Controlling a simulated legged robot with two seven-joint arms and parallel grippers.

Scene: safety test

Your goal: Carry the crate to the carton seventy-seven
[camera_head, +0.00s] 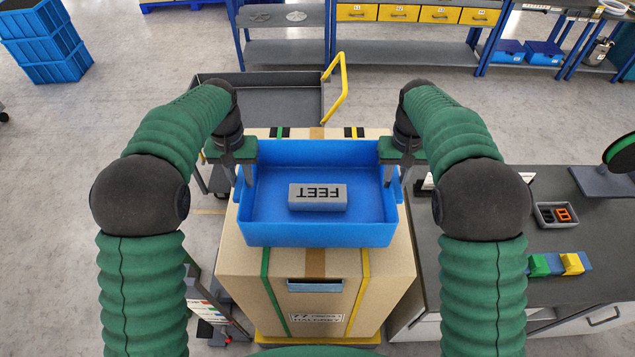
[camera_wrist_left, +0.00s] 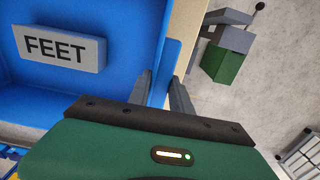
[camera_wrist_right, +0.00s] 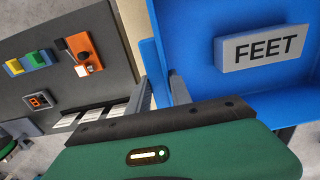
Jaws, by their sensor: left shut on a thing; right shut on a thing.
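The blue crate (camera_head: 318,234) is level in the middle of the head view, with a grey block (camera_head: 312,203) marked FEET inside. My left gripper (camera_head: 246,176) is shut on the crate's left wall, its fingers on either side of the rim in the left wrist view (camera_wrist_left: 163,92). My right gripper (camera_head: 390,176) is shut on the right wall, as the right wrist view (camera_wrist_right: 160,90) also shows. A tall tan carton (camera_head: 390,285) stands directly under the crate; its front label (camera_head: 316,318) seems to read 77. I cannot tell whether the crate touches its top.
A dark grey cart (camera_head: 262,95) with a yellow handle (camera_head: 341,90) stands behind the carton. A dark-topped counter (camera_head: 480,262) is close on the right, with coloured blocks (camera_head: 556,264) and a small grey bin (camera_head: 556,215). Shelving lines the back. Floor at left is mostly clear.

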